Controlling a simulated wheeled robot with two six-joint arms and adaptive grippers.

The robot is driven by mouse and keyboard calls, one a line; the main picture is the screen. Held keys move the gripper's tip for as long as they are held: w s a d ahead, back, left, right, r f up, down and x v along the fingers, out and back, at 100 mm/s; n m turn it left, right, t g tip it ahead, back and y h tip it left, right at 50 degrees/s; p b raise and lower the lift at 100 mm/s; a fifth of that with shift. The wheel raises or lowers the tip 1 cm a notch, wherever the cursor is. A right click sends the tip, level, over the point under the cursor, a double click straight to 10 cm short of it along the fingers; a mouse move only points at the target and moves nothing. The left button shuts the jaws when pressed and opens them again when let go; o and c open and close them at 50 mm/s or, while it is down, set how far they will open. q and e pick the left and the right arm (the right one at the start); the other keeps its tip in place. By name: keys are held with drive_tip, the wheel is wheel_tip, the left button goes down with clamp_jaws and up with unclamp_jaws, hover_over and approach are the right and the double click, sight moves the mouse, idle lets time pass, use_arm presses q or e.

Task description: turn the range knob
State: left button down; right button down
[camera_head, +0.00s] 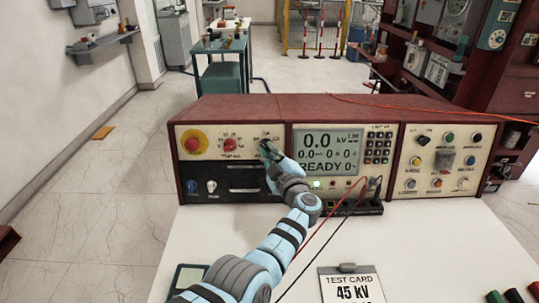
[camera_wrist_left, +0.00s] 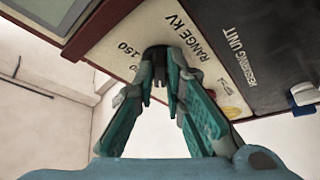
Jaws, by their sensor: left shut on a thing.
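The test set (camera_head: 230,108) is a dark red console on the white table, with a beige panel. Its range knob (camera_wrist_left: 157,52) is dark and sits beside the printed words RANGE KV and the number 150 in the left wrist view. My left gripper (camera_head: 267,149) reaches the panel just left of the display, and its teal fingers (camera_wrist_left: 159,72) are closed around the knob. In the head view the gripper mostly hides the knob, and I cannot tell its pointer's setting. My right gripper is in neither view.
The display (camera_head: 327,153) reads 0.0 kV and READY. A red dial (camera_head: 230,145) and a red button on yellow (camera_head: 193,141) lie to the left. A test card (camera_head: 350,285) marked 45 kV lies in front. Red and black leads run near my left arm.

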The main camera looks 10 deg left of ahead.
use_arm(q)
drive_tip(key=shift+r, duration=0.25)
idle(0.3)
drive_tip(key=c, duration=1.7)
unclamp_jaws()
drive_tip(key=shift+o, duration=0.2)
drive_tip(key=shift+w+f, duration=0.1)
drive_tip(key=shift+f, duration=0.05)
drive_tip(key=shift+a, duration=0.1)
